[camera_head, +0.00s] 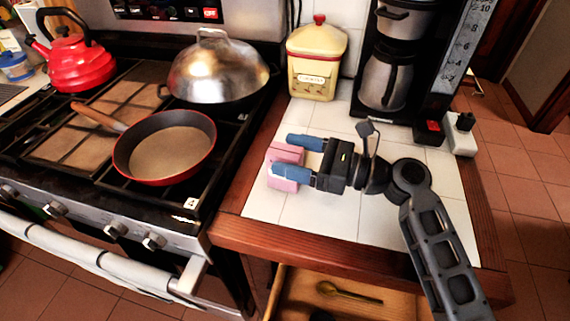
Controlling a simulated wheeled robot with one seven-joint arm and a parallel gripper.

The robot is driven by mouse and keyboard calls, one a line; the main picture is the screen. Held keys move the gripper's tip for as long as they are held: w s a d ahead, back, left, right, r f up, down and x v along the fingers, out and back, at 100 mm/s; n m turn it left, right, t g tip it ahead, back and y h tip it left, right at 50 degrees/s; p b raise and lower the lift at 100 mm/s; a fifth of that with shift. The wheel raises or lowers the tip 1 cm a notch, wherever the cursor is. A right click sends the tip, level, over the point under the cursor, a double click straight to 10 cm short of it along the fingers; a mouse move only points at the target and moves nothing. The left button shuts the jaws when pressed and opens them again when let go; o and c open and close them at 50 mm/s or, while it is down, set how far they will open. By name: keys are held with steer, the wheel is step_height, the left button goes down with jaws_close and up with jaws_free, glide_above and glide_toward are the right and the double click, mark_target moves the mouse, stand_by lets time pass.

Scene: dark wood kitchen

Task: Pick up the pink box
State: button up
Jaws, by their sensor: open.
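The pink box (284,154) sits on the white tiled counter, near its left side beside the stove. My gripper (289,158) reaches in from the right, with its two blue fingers pointing left. The fingers are apart, one at the far side of the box and one at the near side, and their tips overlap the box in the picture. I cannot tell whether they touch it. The fingers hide part of the box.
A yellow canister (315,72) and a coffee maker (388,75) stand at the back of the counter (318,212). The stove at left holds a red pan (165,147), a domed pan (218,72) and a red kettle (76,62). An open drawer (300,297) with a spoon lies below the counter.

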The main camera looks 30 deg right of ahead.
steer(key=shift+x, duration=0.95)
steer(key=c, duration=1)
steer(key=shift+c, duration=0.5)
steer(key=shift+r, duration=0.15)
